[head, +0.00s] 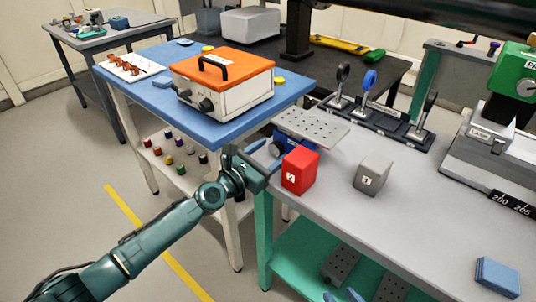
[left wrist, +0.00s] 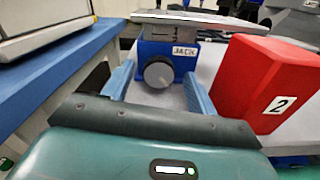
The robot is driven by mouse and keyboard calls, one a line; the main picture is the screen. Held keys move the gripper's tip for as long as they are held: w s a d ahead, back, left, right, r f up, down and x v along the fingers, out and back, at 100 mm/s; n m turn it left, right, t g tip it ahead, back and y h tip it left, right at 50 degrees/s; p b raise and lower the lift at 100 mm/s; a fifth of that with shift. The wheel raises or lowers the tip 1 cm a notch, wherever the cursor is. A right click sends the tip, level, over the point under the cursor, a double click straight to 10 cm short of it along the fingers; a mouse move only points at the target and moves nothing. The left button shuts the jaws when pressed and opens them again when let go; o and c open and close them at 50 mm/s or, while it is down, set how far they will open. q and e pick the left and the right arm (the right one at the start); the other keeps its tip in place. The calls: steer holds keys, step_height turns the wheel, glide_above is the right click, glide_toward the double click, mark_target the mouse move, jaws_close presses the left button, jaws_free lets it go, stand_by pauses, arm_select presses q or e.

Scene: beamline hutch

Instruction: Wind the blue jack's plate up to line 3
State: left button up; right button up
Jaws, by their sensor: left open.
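The blue jack (head: 292,146) stands at the left end of the grey bench, partly hidden under its perforated metal plate (head: 312,128). In the left wrist view the jack's blue body (left wrist: 182,48) has a JACK label and a round grey knob (left wrist: 158,72) facing me. The plate (left wrist: 200,20) shows edge-on above it. My left gripper (head: 268,157) is open in front of the jack. In the left wrist view its blue fingers (left wrist: 158,90) stand either side of the knob, apart from it as far as I see. No numbered line is readable on the jack. Blue tips of my right gripper (head: 343,296) show at the bottom edge.
A red block marked 2 (head: 300,171) stands close right of the jack; a grey block (head: 373,174) is further right. A blue-topped table (head: 150,88) with an orange-lidded box (head: 222,84) lies left. The bench front (head: 420,230) is mostly clear.

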arm_select(q)
steer(key=c, duration=1)
steer(key=m, duration=0.4)
steer(key=shift+s+f, duration=0.1)
steer(key=o, duration=1)
steer(key=v, duration=1.3)
